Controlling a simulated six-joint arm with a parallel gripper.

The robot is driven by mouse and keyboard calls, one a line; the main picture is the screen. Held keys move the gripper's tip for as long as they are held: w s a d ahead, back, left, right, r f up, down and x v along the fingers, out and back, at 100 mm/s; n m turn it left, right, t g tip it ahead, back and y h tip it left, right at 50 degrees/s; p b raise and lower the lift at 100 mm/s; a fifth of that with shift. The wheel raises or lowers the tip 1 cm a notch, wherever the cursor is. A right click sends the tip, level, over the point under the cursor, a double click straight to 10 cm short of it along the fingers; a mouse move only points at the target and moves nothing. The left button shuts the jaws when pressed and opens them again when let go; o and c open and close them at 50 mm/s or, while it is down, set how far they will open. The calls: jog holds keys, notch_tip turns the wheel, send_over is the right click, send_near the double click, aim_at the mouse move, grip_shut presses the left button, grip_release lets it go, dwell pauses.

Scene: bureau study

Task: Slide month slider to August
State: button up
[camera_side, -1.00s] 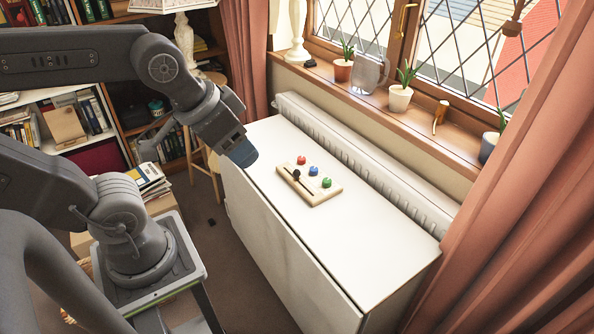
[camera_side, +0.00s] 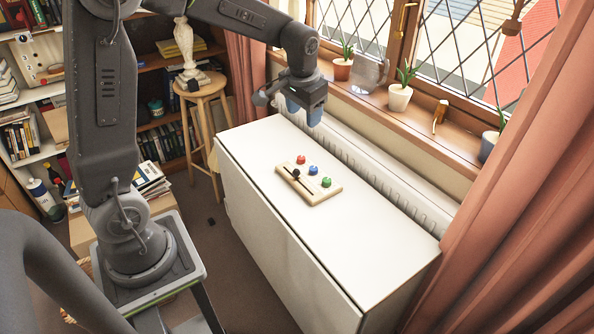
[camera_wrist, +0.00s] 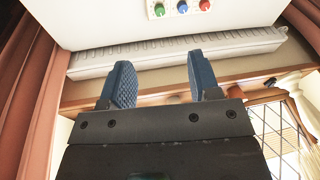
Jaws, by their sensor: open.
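A wooden board (camera_side: 322,194) lies on the white cabinet top. Month marks are too small to read. My gripper (camera_side: 304,118) hangs above the back of the cabinet, near the radiator, apart from the board. In the wrist view its two blue fingers (camera_wrist: 163,80) are spread with nothing between them. There the buttons show at the top edge and the slider knob is out of view.
The white cabinet top (camera_side: 370,245) is otherwise clear. A pink curtain (camera_side: 520,230) hangs at the right. A stool (camera_side: 203,90) stands at the back left.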

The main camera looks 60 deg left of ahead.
jog(key=w+a+f+g, duration=0.1)
jog(key=w+a+f, duration=0.35)
jog(key=f, duration=0.25)
jog(key=g, duration=0.1)
send_near(297, 170)
jog(key=shift+n, duration=0.4)
jog(key=f, duration=0.3)
jog(key=a+f, duration=0.1)
jog(key=f, duration=0.6)
jog(key=shift+a, duration=0.4)
jog(key=shift+c, duration=0.2)
grip_shut()
